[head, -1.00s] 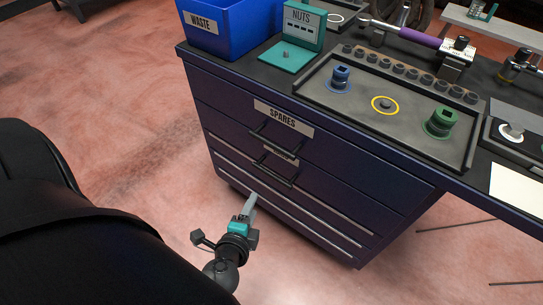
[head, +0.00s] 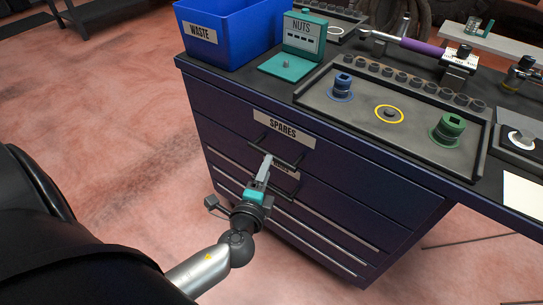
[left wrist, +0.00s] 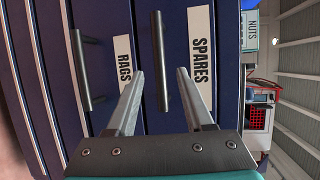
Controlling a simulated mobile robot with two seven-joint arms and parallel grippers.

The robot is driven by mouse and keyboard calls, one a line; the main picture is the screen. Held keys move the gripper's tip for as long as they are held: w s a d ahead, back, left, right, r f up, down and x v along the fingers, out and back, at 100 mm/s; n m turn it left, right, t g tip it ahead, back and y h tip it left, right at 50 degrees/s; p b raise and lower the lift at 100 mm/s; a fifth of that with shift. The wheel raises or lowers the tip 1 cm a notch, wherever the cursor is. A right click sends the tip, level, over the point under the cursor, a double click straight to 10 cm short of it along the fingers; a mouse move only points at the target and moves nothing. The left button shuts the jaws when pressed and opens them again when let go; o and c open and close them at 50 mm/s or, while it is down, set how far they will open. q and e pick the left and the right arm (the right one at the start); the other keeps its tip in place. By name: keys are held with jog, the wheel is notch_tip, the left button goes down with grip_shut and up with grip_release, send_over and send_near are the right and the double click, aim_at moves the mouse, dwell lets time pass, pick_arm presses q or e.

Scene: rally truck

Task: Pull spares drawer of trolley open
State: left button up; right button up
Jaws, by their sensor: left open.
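The dark blue trolley (head: 330,185) stands in the middle of the head view. Its top drawer is the spares drawer (head: 351,160), shut, with a white SPARES label (head: 284,128) and a black bar handle (head: 276,149). In the left wrist view the spares handle (left wrist: 160,62) runs upright in the picture, between the two fingers and beyond their tips. My left gripper (head: 265,163) is open and empty in front of the drawer, close to the handle; it also shows in the left wrist view (left wrist: 160,88). I cannot tell any contact. My right gripper is not in view.
Below is a drawer labelled RAGS (left wrist: 123,60) with its own handle (left wrist: 80,70). On the trolley top stand a blue WASTE bin (head: 228,35), a NUTS box (head: 304,35) and a socket tray (head: 350,115).

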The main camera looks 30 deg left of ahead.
pick_arm(q)
jog(key=shift+b+x, duration=0.35)
jog(key=shift+x, duration=2.8)
grip_shut()
